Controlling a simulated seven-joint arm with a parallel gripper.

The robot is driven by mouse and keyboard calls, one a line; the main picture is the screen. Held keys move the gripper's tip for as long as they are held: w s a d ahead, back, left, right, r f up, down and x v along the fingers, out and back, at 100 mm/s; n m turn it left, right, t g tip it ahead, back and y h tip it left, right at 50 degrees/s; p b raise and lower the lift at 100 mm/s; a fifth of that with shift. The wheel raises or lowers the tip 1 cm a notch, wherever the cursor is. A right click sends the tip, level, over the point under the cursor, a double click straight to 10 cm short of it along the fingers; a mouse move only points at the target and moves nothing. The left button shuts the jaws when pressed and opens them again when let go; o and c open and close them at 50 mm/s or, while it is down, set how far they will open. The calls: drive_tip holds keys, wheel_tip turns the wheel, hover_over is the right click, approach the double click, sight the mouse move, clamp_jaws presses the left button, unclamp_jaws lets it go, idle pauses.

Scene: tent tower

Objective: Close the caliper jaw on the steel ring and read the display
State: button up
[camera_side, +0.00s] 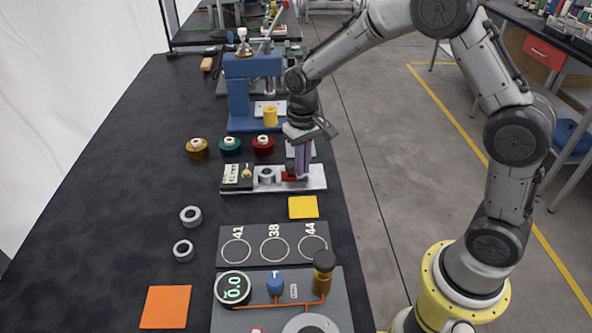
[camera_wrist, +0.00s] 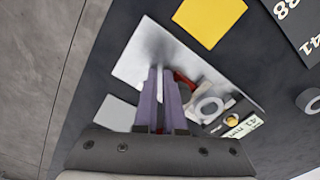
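The caliper's metal plate (camera_side: 314,183) lies on the dark table, also in the wrist view (camera_wrist: 147,50). The steel ring (camera_side: 266,175) lies flat on it, seen again in the wrist view (camera_wrist: 198,116). The red jaw (camera_side: 289,175) is just right of the ring, very close; I cannot tell whether they touch. The display (camera_side: 231,173) is at the plate's left end; its digits are too small to read surely. My gripper (camera_side: 302,174) points down beside the jaw, on the side away from the ring. Its purple fingers (camera_wrist: 161,72) are together, with nothing visible between them.
A yellow square (camera_side: 303,207) and a dark board with numbered circles (camera_side: 256,232) are in front. Two loose rings (camera_side: 191,215) (camera_side: 183,250) lie left. Several coloured spools (camera_side: 230,147) and a blue press (camera_side: 240,95) stand behind. The table's left side is clear.

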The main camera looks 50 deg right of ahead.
drive_tip(key=shift+w+a+r, duration=0.15)
drive_tip(key=shift+a+r, duration=0.05)
drive_tip(key=shift+w+r, duration=0.1)
drive_tip(key=shift+r, duration=2.15)
drive_tip(key=shift+s+d+r, duration=0.1)
drive_tip(key=shift+s+r, duration=0.05)
drive_tip(key=shift+r, duration=0.45)
drive_tip(key=shift+s+d+r, duration=0.1)
drive_tip(key=shift+r, duration=0.45)
drive_tip(key=s+r+t, duration=0.4)
drive_tip(key=s+r, duration=0.7)
drive_tip(key=r, duration=0.2)
drive_tip(key=s+f+n+t, duration=0.1)
drive_tip(key=s+f+n, duration=0.2)
drive_tip(key=s, duration=1.1)
drive_tip(key=shift+f+t, duration=0.3)
drive_tip(key=shift+f, duration=0.15)
